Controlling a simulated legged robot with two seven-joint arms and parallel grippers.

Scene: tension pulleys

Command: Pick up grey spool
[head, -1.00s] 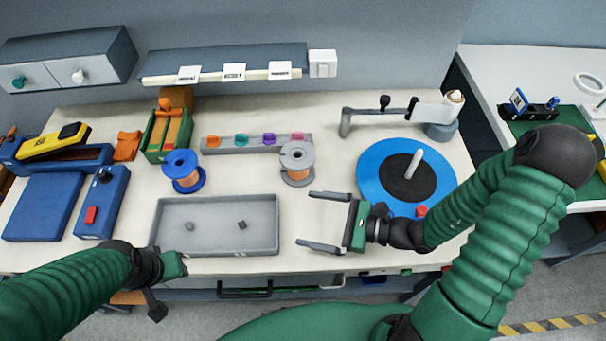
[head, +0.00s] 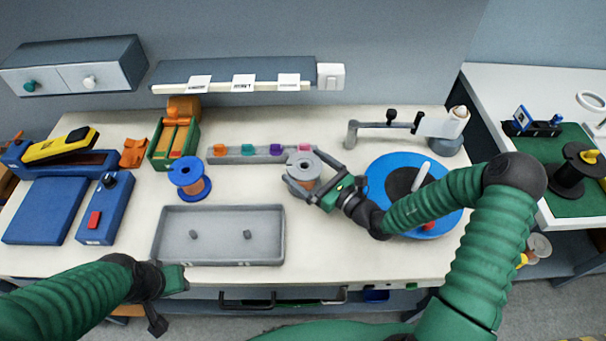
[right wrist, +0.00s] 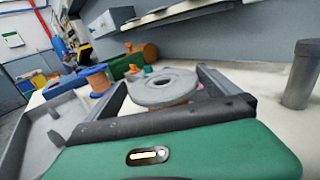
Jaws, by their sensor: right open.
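The grey spool (head: 303,166) stands upright on the white bench, with copper-coloured winding between its grey flanges. It also shows in the right wrist view (right wrist: 165,84). My right gripper (head: 308,174) is open at the spool, with one finger on each side of it. Whether the fingers touch the spool cannot be told. In the right wrist view the two fingers reach forward along both sides of the spool. My left gripper (head: 172,280) is over the bench's front edge at lower left; its fingers are not clear.
A blue spool (head: 189,178) stands to the left. A grey tray (head: 218,258) with two small pegs lies in front. A blue turntable disc (head: 375,178) with a white post is right of the spool. A grey strip (head: 232,156) with coloured pieces lies behind.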

